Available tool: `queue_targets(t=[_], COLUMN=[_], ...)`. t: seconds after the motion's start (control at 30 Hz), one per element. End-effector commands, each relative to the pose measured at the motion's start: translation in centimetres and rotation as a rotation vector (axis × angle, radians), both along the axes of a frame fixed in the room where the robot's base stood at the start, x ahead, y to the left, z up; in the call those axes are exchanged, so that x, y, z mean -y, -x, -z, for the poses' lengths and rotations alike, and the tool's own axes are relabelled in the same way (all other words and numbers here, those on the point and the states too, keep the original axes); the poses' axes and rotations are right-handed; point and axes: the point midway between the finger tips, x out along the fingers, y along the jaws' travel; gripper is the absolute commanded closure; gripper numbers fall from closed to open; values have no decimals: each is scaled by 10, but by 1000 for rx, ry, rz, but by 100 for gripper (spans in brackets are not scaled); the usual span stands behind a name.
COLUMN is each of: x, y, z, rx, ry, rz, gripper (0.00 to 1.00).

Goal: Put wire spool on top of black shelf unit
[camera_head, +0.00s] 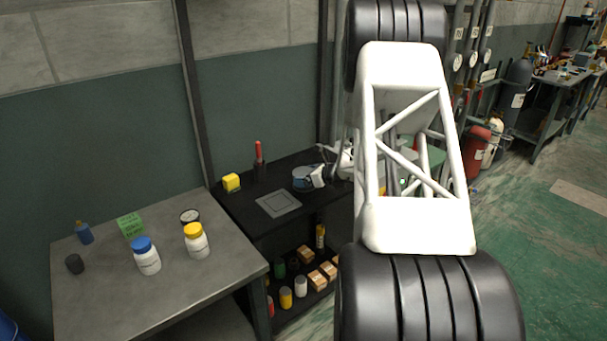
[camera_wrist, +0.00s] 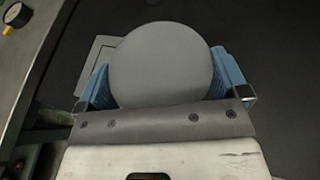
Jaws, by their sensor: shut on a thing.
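The wire spool (camera_wrist: 160,65) shows in the wrist view as a round grey disc. My gripper (camera_wrist: 168,80) is shut on it, with a blue finger on either side. In the head view my gripper (camera_head: 305,178) is small and partly hidden by my own arm, at the right part of the black shelf unit (camera_head: 240,206). The spool and the blue fingers are hard to tell apart there. The shelf unit's dark top also lies below the spool in the wrist view (camera_wrist: 270,60). I cannot tell whether the spool touches that top.
On the shelf top are a grey square plate (camera_head: 279,203), a yellow block (camera_head: 231,183) and a red-handled tool (camera_head: 259,155). Bottles and boxes fill the lower shelf. A grey table (camera_head: 105,285) with several bottles stands left. The top's front left is clear.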

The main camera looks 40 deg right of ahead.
Motion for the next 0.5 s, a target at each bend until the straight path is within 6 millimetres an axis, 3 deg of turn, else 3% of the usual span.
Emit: queue_targets(t=[0.5], x=[36], y=[-60], z=[6], rx=[1], ry=[1], rz=[0], gripper=[48])
